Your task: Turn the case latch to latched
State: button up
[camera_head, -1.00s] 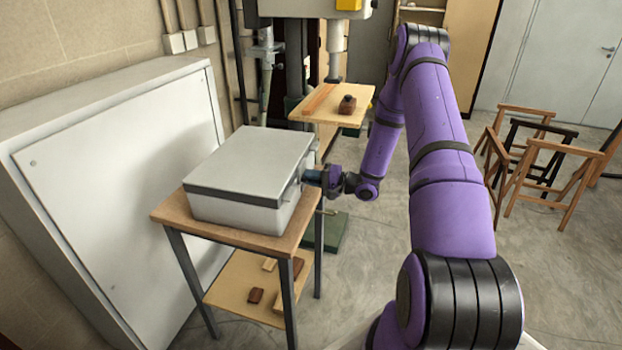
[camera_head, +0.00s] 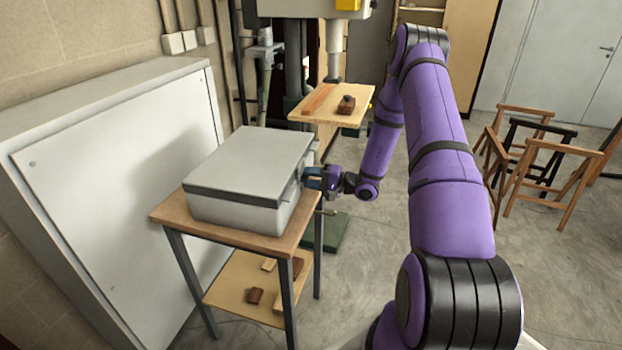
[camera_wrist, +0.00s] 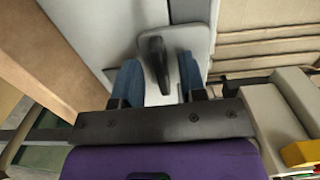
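The case (camera_head: 238,205) is a grey box with a closed lid and a dark band below it, on a small wooden-topped table (camera_head: 178,214). In the wrist view the case latch is a dark lever (camera_wrist: 154,62) on a light plate (camera_wrist: 192,42) on the case's side. My gripper (camera_head: 308,178) is at the case's right side. In the wrist view its two blue fingers (camera_wrist: 158,82) stand apart, one on each side of the lever's lower end. A gap shows beside the lever, so the fingers look open around it. Whether either finger touches it is unclear.
Wood blocks (camera_head: 255,296) lie on the table's lower shelf. A drill press table (camera_head: 335,104) stands behind, holding a brown block. A large white panel (camera_head: 110,190) leans left of the case. Wooden chair frames (camera_head: 540,165) stand at the right, with open floor before them.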

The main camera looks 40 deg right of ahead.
jog(key=v, duration=1)
jog(key=shift+s+d, duration=0.2)
jog(key=shift+s, duration=0.1)
jog(key=s+a+r+n+g, duration=0.35)
jog(key=a+r+g, duration=0.25)
jog(key=a+r, duration=0.4)
jog(key=s+a+r+n+g, duration=0.35)
jog(key=a+r+g, duration=0.35)
jog(key=r, duration=0.5)
jog(key=s+a+r+n+t+h, duration=0.1)
jog(key=s+a+r+t+h, duration=0.1)
jog(key=s+r+h, duration=0.4)
jog(key=s+a+r+n+t+h, duration=0.1)
jog(key=s+a+r+h, duration=0.4)
jog(key=s, duration=0.9)
jog(key=shift+s+r+n+t+h, duration=0.3)
jog(key=shift+r+t, duration=0.5)
jog(key=shift+r, duration=0.8)
jog(key=shift+w, duration=0.1)
